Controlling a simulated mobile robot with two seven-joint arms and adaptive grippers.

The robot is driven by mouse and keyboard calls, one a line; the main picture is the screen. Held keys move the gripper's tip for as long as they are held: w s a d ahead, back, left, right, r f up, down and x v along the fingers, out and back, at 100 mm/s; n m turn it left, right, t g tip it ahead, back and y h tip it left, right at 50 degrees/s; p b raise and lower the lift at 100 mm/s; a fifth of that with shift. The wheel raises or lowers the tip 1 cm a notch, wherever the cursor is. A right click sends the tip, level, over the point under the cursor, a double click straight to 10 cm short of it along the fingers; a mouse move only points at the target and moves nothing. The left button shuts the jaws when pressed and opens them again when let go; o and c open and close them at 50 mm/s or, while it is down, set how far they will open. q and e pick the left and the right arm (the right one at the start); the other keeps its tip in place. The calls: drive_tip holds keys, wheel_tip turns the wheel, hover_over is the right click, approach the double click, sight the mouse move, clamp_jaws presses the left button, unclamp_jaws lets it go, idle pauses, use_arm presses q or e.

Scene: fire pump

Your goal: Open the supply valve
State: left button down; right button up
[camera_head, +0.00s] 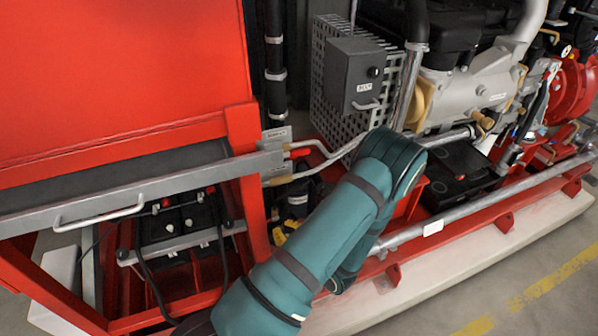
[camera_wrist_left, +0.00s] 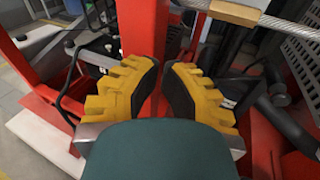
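I cannot tell for certain which part is the supply valve. A brass fitting (camera_wrist_left: 234,13) on a metal hose shows at the top of the left wrist view. My left gripper (camera_wrist_left: 163,72) has yellow fingers with dark pads, a narrow gap apart, with nothing seen held between them. It is in front of a red frame post (camera_wrist_left: 144,30). In the head view only a little yellow of my left gripper (camera_head: 280,232) shows, low beside the red post, the rest hidden by my teal left arm. My right gripper is not in view.
A grey control box (camera_head: 355,75) on a perforated guard (camera_head: 326,98) stands above my arm. A red cabinet (camera_head: 115,70) is at left, with batteries (camera_head: 175,222) below. The engine (camera_head: 465,85) is at right. Free floor (camera_head: 540,270) lies at lower right.

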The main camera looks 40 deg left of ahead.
sight(295, 153)
use_arm(q)
drive_tip(key=w+d+r+m+t+y, duration=0.1)
drive_tip(key=w+d+r+m+t, duration=0.1)
drive_tip(key=w+r+m+t, duration=0.5)
drive_tip(key=w+a+r+n+t+b, duration=0.1)
drive_tip(key=w+a+r+n, duration=0.1)
drive_tip(key=w+a+r, duration=0.2)
drive_tip(key=w+a, duration=0.2)
drive_tip(key=a, duration=0.2)
drive_tip(key=shift+w+a+t, duration=0.15)
drive_tip(key=shift+w+t, duration=0.05)
drive_tip(key=shift+t, duration=0.2)
drive_tip(key=shift+r, duration=0.1)
drive_tip(key=shift+w+r+n+g+y+p, duration=0.2)
drive_tip(key=shift+r+n+g+y+p, duration=0.15)
drive_tip(key=shift+r+n, duration=0.45)
drive_tip(key=shift+f, duration=0.15)
